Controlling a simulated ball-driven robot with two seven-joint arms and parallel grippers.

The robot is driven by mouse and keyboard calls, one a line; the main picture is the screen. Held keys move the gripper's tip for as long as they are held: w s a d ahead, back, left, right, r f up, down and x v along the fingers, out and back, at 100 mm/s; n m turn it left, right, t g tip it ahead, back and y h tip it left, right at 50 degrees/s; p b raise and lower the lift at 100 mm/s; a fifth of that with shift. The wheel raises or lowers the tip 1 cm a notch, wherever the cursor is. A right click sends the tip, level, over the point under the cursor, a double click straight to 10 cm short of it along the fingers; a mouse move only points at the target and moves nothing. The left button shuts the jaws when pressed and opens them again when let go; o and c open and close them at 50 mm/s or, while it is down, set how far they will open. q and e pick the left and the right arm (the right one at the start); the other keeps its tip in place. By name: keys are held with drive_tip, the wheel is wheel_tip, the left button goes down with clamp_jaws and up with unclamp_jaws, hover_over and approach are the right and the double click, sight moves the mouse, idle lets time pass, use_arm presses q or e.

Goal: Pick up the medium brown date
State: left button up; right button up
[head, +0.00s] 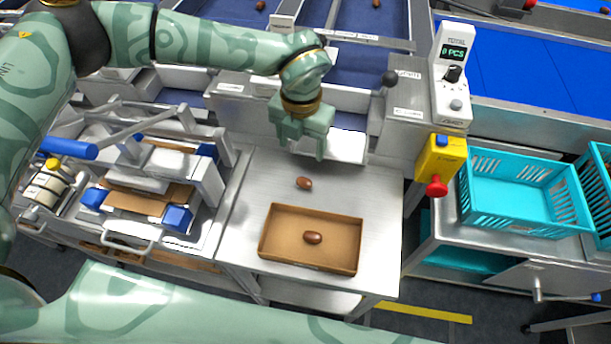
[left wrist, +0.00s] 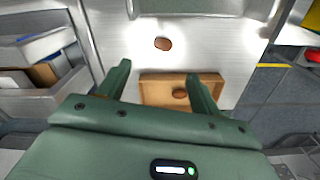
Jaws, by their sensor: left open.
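A brown date (head: 304,183) lies on the bare steel table (head: 375,200), behind a shallow cardboard tray (head: 283,258). A second, similarly brown date (head: 313,238) lies inside the tray. I cannot tell for sure which one is the medium date. My left gripper (head: 304,148) is open and empty above the table's back part, behind the loose date. In the left wrist view, the loose date (left wrist: 163,44) lies beyond the gripper's fingertips (left wrist: 158,78), and the tray's date (left wrist: 179,93) shows between its fingers. My right gripper is not in view.
A white chute plate (head: 345,147) stands behind the gripper. A yellow box with a red stop button (head: 437,187) is at the table's right, beside turquoise crates (head: 520,195). A carton machine (head: 150,190) stands left. The steel around the loose date is clear.

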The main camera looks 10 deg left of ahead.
use_arm(q)
hover_over(304, 180)
drive_tip(key=f, duration=0.7)
drive_tip(key=shift+w+a+f+b, duration=0.15)
drive_tip(key=shift+w+a+b, duration=0.1)
drive_tip(key=shift+b, duration=0.15)
drive_tip(key=shift+s+d+f, duration=0.1)
drive_tip(key=shift+f, duration=0.35)
wheel_tip(304, 180, down, 5)
drive_tip(key=shift+d+r+b, duration=0.1)
drive_tip(key=shift+d+b, duration=0.05)
drive_tip(key=shift+b, duration=0.35)
drive_tip(key=shift+s+r, duration=0.1)
drive_tip(key=c, duration=0.8)
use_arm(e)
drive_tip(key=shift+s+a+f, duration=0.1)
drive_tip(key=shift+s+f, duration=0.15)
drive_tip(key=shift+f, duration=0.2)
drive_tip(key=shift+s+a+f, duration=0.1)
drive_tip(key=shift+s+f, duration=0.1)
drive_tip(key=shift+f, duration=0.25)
